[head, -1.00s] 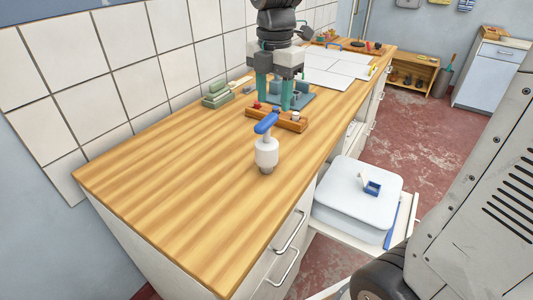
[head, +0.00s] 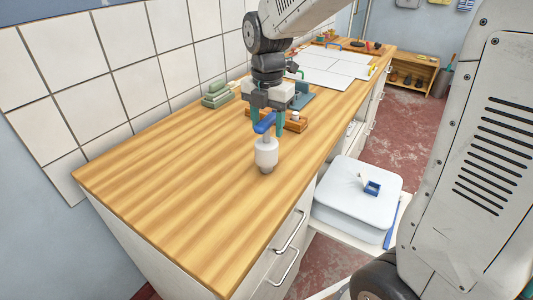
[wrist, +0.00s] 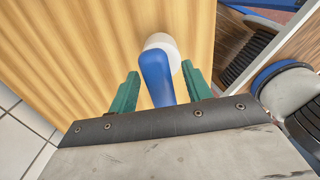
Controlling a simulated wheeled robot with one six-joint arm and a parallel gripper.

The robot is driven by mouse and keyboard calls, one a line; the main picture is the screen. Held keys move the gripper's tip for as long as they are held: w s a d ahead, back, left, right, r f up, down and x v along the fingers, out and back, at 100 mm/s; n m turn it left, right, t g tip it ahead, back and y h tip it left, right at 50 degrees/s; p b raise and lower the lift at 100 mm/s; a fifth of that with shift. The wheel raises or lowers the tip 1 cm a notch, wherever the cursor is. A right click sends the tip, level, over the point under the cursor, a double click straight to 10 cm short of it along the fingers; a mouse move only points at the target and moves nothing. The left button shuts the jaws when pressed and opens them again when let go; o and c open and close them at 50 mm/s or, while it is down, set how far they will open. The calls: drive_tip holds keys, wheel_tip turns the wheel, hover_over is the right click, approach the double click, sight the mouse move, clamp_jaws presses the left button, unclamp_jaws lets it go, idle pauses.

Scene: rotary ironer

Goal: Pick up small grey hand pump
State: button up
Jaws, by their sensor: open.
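The small hand pump (head: 266,153) has a pale grey-white body and a blue lever handle on top. It stands upright on the wooden worktop. My gripper (head: 266,128), with green fingers, is open and reaches down at the pump's top, from behind it in the head view. In the wrist view, the fingers of my gripper (wrist: 160,74) lie on either side of the blue handle of the pump (wrist: 156,76), with gaps visible. The handle hides part of the pale body there. I cannot tell whether a finger touches the pump.
A wooden rack (head: 297,124) with small items stands just behind the pump, partly hidden by my gripper. Green blocks (head: 217,95) sit near the tiled wall. White sheets (head: 333,65) lie farther back. The worktop's near left part is clear.

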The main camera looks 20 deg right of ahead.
clamp_jaws()
drive_tip(key=shift+r, duration=0.1)
